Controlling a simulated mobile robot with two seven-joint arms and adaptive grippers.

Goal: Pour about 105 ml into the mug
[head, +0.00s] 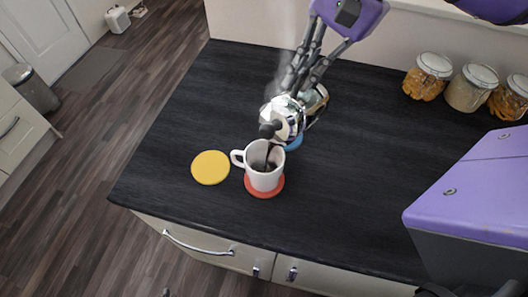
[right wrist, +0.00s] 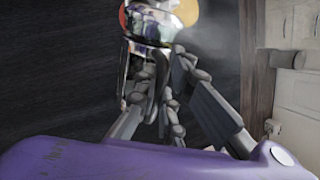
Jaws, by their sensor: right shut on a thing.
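A white mug (head: 265,172) stands upright on a red coaster (head: 279,188), its handle to the left. My right gripper (head: 300,86) is shut on a shiny metal pot (head: 281,112) with a black knob. The pot is tilted above the mug, and a dark stream runs from it into the mug. Dark liquid shows inside the mug; its level is hard to read. In the right wrist view the fingers (right wrist: 160,75) are around the pot's handle side, and the pot (right wrist: 155,22) shows at the top. My left gripper is not in view.
A yellow coaster (head: 210,167) lies left of the mug. A blue coaster (head: 295,142) is partly hidden behind the pot. Several lidded jars, one of them the middle jar (head: 470,90), stand at the back right. The dark counter (head: 350,180) is clear right of the mug. Steam rises near the pot.

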